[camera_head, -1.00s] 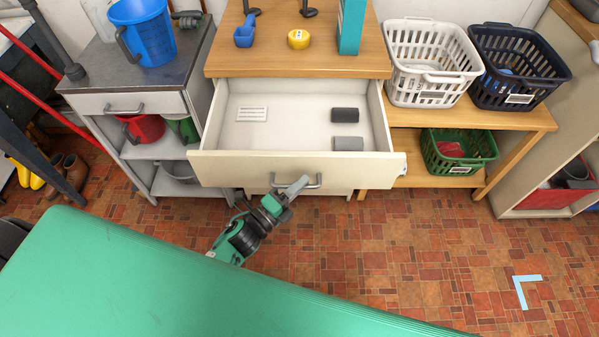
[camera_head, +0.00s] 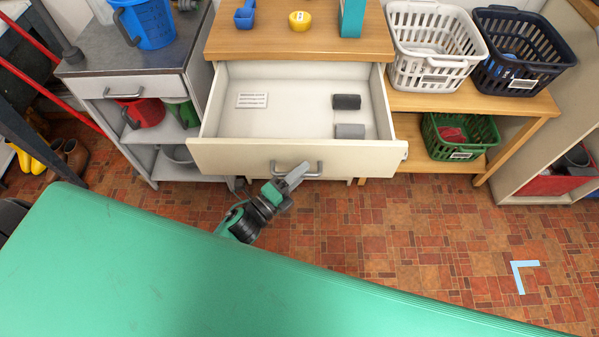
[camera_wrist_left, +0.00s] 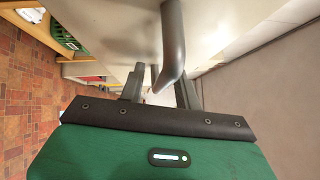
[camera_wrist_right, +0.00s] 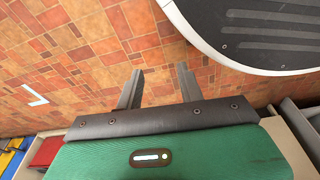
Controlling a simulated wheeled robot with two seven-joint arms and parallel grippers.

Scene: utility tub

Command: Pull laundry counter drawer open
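The laundry counter drawer (camera_head: 296,157) is pulled well out from under the wooden counter top (camera_head: 300,40), with its inside visible. Its grey bar handle (camera_head: 312,170) is on the front; the handle also shows large in the left wrist view (camera_wrist_left: 174,45). My left gripper (camera_head: 293,180) is at the handle. In the left wrist view my left gripper (camera_wrist_left: 160,88) has its fingers apart, with the bent handle reaching between or just beyond them; contact is unclear. My right gripper (camera_wrist_right: 159,88) is open and empty above the floor, outside the head view.
A grey-topped cabinet (camera_head: 110,65) stands left. White (camera_head: 430,75) and navy (camera_head: 505,80) baskets stand right. Tiled floor (camera_head: 420,230) is clear in front.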

